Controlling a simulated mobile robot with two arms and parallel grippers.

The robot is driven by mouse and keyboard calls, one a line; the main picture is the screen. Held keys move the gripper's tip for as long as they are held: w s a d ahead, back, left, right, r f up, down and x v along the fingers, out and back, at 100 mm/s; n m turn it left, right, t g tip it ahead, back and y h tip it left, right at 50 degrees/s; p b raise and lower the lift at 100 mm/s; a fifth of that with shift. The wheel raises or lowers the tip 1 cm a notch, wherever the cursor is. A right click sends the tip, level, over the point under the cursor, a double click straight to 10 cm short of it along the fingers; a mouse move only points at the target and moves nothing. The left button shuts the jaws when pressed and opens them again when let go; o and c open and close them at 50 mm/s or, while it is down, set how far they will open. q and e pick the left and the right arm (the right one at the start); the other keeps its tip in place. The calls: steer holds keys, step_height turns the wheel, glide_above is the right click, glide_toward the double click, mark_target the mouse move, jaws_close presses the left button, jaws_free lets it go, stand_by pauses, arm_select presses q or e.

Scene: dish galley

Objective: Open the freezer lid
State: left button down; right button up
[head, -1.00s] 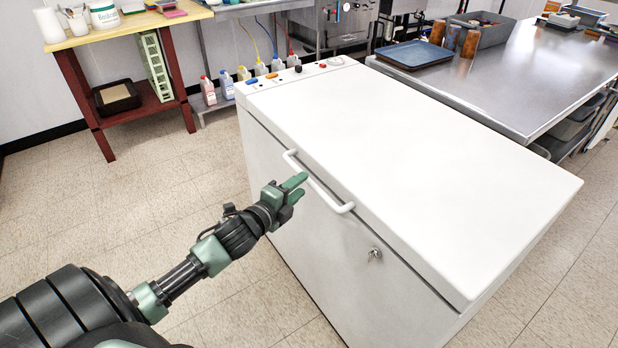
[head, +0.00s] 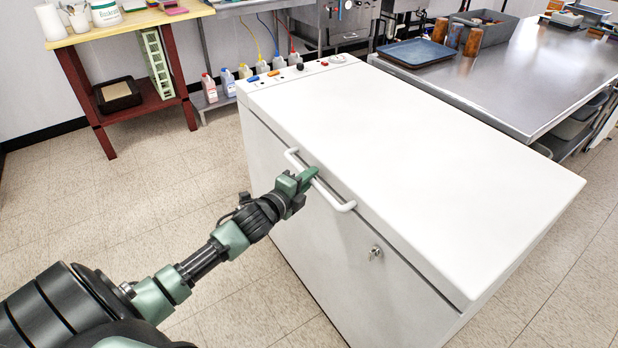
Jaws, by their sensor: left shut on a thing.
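The white chest freezer (head: 300,240) stands in the middle of the head view. Its flat white lid (head: 420,160) lies closed on top. A white bar handle (head: 338,203) runs along the upper front face, just below the lid's edge. My left gripper (head: 306,179) reaches in from the lower left and is shut on the handle, near its middle. The fingers cover part of the bar. A key sits in the lock (head: 375,253) on the front face, below and right of the handle. My right gripper is not in view.
A steel table (head: 530,80) with a blue tray (head: 417,53) and a grey bin (head: 482,28) stands close behind the freezer. A wooden table with red legs (head: 85,100) is at the back left. The tiled floor (head: 130,210) left of the freezer is clear.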

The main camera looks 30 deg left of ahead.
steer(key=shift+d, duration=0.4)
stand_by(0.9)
